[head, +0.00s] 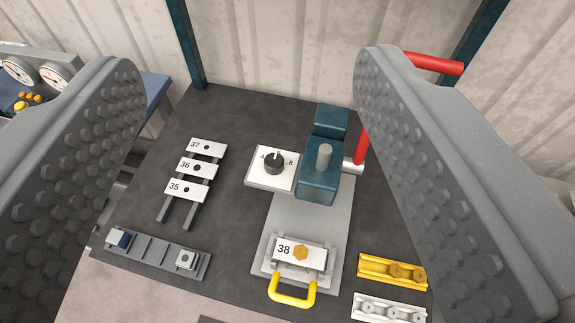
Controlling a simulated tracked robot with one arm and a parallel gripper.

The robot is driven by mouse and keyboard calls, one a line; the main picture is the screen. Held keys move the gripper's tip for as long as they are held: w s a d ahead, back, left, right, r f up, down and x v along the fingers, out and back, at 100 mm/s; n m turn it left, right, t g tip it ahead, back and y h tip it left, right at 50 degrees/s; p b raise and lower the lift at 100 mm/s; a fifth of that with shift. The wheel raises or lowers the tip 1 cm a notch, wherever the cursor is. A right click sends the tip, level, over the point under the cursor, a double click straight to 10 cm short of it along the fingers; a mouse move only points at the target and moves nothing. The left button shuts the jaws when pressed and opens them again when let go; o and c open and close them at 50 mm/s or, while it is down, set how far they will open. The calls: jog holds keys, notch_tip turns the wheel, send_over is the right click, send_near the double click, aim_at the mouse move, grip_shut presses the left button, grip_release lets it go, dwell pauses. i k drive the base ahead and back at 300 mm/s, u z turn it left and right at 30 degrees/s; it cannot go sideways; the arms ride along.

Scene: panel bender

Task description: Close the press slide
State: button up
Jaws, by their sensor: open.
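The press slide (284,268) is a grey carriage on a light grey base plate, at the front and pulled out from under the press head. It carries a white plate marked 38 (287,249) with a gold hexagonal piece on it. A yellow U-shaped handle (292,301) is on its front edge. The dark teal press (319,178) stands behind it with a grey cylinder on top and a red lever (361,145) at its right. My gripper (245,130) is open, its two textured grey fingers wide apart at left and right. Nothing is between the fingers close up.
A white dial box (272,166) with a black knob sits left of the press. Plates marked 35, 36 and 37 (198,167) lie on a rack. A grey tray (152,250) is front left. Yellow (392,270) and white (388,309) holders are front right. Gauges (38,75) are back left.

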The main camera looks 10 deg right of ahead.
aim_at(315, 279)
jog(key=z, duration=0.05)
jog(key=k, duration=0.9)
jog(key=z, duration=0.05)
